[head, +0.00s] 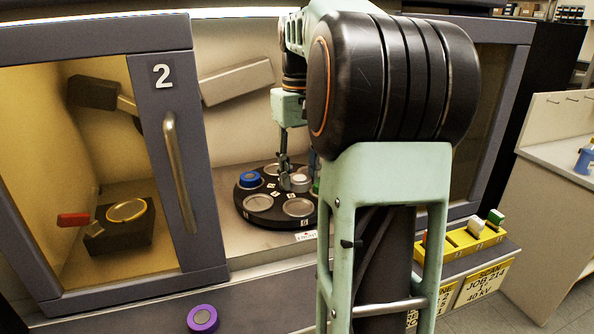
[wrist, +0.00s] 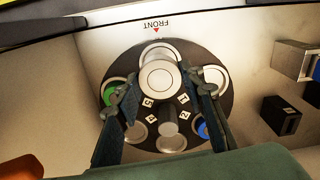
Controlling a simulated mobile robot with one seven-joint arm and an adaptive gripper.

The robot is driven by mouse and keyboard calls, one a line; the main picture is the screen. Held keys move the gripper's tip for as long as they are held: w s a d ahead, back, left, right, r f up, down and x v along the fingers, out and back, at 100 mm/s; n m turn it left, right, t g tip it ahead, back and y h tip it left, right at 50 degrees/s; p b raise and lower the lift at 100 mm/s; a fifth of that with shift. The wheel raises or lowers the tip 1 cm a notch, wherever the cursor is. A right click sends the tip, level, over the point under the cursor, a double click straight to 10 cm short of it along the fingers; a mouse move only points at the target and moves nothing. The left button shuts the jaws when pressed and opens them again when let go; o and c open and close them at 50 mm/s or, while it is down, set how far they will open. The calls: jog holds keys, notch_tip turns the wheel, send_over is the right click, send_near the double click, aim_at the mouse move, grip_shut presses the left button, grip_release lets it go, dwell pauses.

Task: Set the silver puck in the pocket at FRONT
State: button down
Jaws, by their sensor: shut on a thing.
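My gripper (wrist: 160,82) is shut on the silver puck (wrist: 160,76), a round piece with a white rim and pale grey face. It is held over the black turntable (wrist: 222,118). The pocket at FRONT (wrist: 156,49) shows partly behind the puck, below the FRONT label (wrist: 152,27) and its red arrow. In the head view my gripper (head: 293,178) holds the silver puck (head: 300,181) over the turntable, behind the front pocket (head: 298,207). How high the puck is above the turntable is hard to tell.
A blue puck (head: 250,178) and a green puck (wrist: 112,92) sit in other pockets. A knob (wrist: 170,120) rises at the turntable's centre. A purple puck (head: 202,318) lies on the front ledge. Door 2 (head: 165,140) stands left of the opening, and a yellow rack (head: 460,242) is at right.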

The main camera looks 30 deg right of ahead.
jog(key=shift+w+r, duration=0.2)
jog(key=shift+r, duration=0.25)
jog(key=shift+w+d+f+b, duration=0.1)
jog(key=shift+f+b, duration=0.5)
jog(key=shift+b, duration=0.1)
jog(key=b, duration=0.4)
send_over(299, 209)
notch_tip(299, 209, down, 4)
jog(key=shift+w+f, duration=0.1)
jog(key=shift+f, duration=0.1)
jog(key=shift+f, duration=0.4)
jog(key=shift+f, duration=0.35)
jog(key=shift+f, duration=0.15)
dwell(0.6)
